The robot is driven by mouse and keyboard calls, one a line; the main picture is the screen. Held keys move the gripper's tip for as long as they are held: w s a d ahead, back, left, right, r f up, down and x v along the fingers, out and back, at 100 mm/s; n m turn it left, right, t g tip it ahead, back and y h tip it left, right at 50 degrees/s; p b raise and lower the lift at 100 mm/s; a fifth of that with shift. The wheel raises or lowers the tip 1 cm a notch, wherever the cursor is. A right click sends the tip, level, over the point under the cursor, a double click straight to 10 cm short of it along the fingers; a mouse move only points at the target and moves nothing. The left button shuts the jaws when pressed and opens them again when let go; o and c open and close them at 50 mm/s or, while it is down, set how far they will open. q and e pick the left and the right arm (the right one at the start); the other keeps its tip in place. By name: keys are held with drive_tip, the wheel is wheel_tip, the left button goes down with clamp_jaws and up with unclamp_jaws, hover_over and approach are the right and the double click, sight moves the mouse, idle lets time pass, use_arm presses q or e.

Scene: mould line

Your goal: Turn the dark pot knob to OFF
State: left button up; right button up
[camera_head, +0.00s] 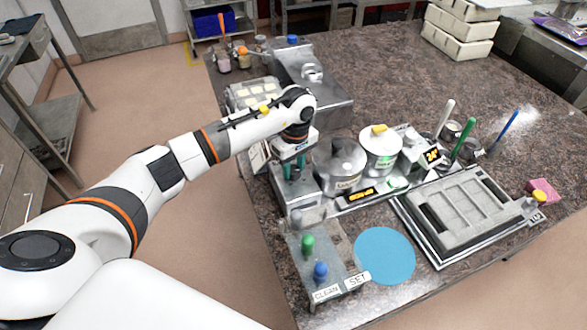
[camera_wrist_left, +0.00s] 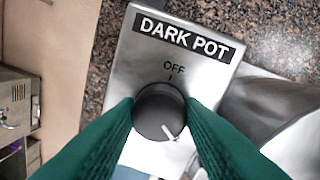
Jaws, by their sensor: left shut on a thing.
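The dark pot knob (camera_wrist_left: 152,117) is a round black knob on a metal control box (camera_wrist_left: 135,75) labelled DARK POT. Its white pointer line points down and right in the left wrist view, away from the OFF mark (camera_wrist_left: 174,69) above the knob. The green fingers of my left gripper (camera_wrist_left: 159,106) are shut on the knob from both sides. In the head view my left gripper (camera_head: 294,168) reaches down onto the metal box (camera_head: 297,198) beside the pots, and the knob is hidden there. My right gripper is not in view.
A lidded metal pot (camera_head: 340,168) and a white-topped pot (camera_head: 381,150) stand right of the box. A stand with a green knob (camera_head: 307,246) and a blue knob (camera_head: 320,272) is in front. A blue disc (camera_head: 385,256) and a grey mould tray (camera_head: 470,212) lie to the right.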

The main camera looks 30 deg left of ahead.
use_arm(q)
drive_tip(key=n+b, duration=0.2)
drive_tip(key=shift+f+n, duration=0.15)
drive_tip(key=shift+n, duration=0.25)
drive_tip(key=n+b, duration=0.2)
drive_tip(key=n, duration=0.1)
drive_tip(key=shift+n, duration=0.3)
drive_tip(key=n+b, duration=0.1)
drive_tip(key=n, duration=0.1)
drive_tip(key=shift+a+n+b, duration=0.1)
drive_tip(key=shift+n+b, duration=0.25)
drive_tip(key=shift+n, duration=0.05)
drive_tip(key=n+b, duration=0.1)
drive_tip(key=n, duration=0.2)
drive_tip(key=shift+n+h+b, duration=0.3)
drive_tip(key=n+b, duration=0.2)
drive_tip(key=n, duration=0.4)
drive_tip(key=shift+r, duration=0.2)
drive_tip(key=n+b, duration=0.1)
drive_tip(key=n, duration=0.5)
drive_tip(key=shift+r+n+t, duration=0.1)
drive_tip(key=shift+n+t, duration=0.2)
drive_tip(key=shift+t, duration=0.1)
drive_tip(key=o, duration=1)
